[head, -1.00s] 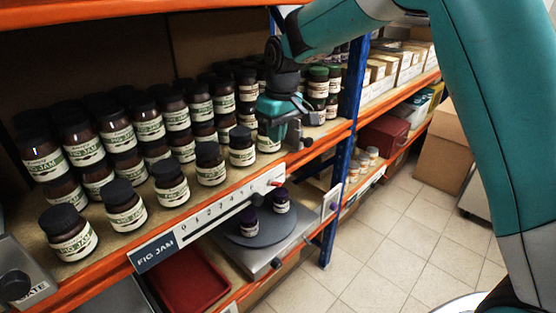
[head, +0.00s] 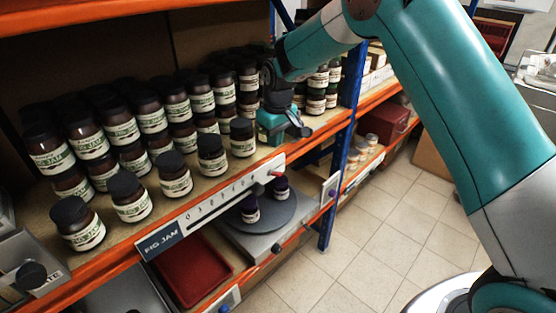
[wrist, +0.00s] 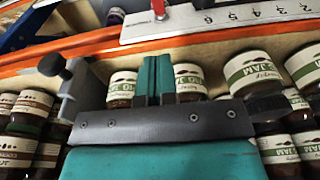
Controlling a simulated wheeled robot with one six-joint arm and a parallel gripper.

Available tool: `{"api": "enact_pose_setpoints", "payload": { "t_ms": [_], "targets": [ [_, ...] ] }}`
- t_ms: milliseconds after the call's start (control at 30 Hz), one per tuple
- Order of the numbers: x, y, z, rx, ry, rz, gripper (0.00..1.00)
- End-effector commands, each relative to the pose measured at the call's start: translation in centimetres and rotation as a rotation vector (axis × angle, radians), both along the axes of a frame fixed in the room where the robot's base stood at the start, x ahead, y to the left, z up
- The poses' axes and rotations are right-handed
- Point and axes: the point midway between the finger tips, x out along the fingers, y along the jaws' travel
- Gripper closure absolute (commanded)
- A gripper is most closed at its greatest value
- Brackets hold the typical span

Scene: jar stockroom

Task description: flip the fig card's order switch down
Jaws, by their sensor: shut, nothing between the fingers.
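The fig card is the long label strip reading FIG JAM (head: 164,240) on the orange shelf edge, with a numbered scale and dark slider slot. A small red-tipped switch (head: 276,173) sits at its right end. In the wrist view the card (wrist: 215,20) appears upside down at the top, with the red-tipped switch (wrist: 158,9) near its left end. I cannot tell whether the switch is up or down. My gripper (head: 272,136) is above the shelf, behind and above the switch, apart from it. In the wrist view its teal fingers (wrist: 153,65) are shut together and empty.
Fig jam jars (head: 175,178) crowd the shelf left of my gripper, with more jars (head: 318,92) behind it. A blue post (head: 340,150) stands to the right. Below are a round grey plate (head: 262,212) with dark jars and a red tray (head: 196,272).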

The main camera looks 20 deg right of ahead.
Motion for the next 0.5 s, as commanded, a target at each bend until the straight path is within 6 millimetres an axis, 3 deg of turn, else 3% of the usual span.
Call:
{"api": "enact_pose_setpoints", "payload": {
  "t_ms": [200,500],
  "targets": [
    [0.3,0.3,-4.3,-0.001,0.005,0.001,1.0],
    [-0.9,-0.4,-7.6,-0.001,0.001,0.001,1.0]
  ]
}}
